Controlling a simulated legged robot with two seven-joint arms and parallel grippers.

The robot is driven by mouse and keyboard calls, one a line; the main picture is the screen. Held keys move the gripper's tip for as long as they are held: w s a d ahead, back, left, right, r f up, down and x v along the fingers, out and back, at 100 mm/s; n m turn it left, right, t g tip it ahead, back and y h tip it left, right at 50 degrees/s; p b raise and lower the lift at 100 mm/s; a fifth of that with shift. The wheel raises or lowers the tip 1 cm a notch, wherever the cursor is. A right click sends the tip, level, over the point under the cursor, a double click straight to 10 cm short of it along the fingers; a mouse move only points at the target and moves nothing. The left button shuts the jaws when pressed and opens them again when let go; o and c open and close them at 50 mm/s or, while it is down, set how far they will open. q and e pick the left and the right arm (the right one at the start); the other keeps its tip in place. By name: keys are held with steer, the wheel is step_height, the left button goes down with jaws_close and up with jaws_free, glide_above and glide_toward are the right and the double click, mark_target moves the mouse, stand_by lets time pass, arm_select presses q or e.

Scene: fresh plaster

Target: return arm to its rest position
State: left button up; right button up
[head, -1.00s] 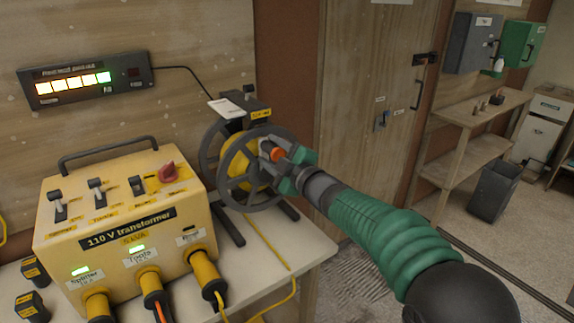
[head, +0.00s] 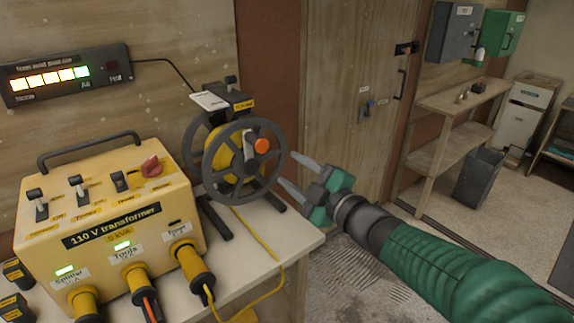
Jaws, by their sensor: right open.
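My right gripper (head: 292,174) is open and empty. It hangs just right of the cable reel (head: 237,162), apart from it, with its fingers pointing left toward the reel. My green-sleeved right arm (head: 440,262) comes in from the lower right. The reel is a grey spoked wheel with a yellow drum and an orange knob (head: 262,146), standing on the bench. My left gripper is out of view.
A yellow 110 V transformer (head: 108,215) with switches and plugged cables stands on the bench (head: 296,240) at left. A lit indicator panel (head: 65,76) is on the wall. A wooden door (head: 350,60), shelf bench (head: 455,103) and dark bin (head: 479,178) stand at right. Floor right of the bench is clear.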

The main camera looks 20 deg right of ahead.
steer(key=s+d+f+m+g+h+p, duration=0.25)
steer(key=f+m+g+p, duration=0.2)
steer(key=f, duration=0.25)
steer(key=s+d+f+m+g+h+p, duration=0.2)
steer(key=s+f+m+g+h+p, duration=0.15)
steer(key=f+m, duration=0.25)
steer(key=s+a+f+m+g+p, duration=0.1)
steer(key=s+a+f+m+g, duration=0.1)
steer(key=s, duration=0.6)
steer(key=s+a+f+m+g+p, duration=0.1)
steer(key=s+f+m+g+p, duration=0.1)
steer(key=s+f, duration=0.5)
steer(key=shift+s+a+f+m+g, duration=0.15)
steer(key=shift+s+a+m+g, duration=0.25)
steer(key=shift+s+g, duration=0.7)
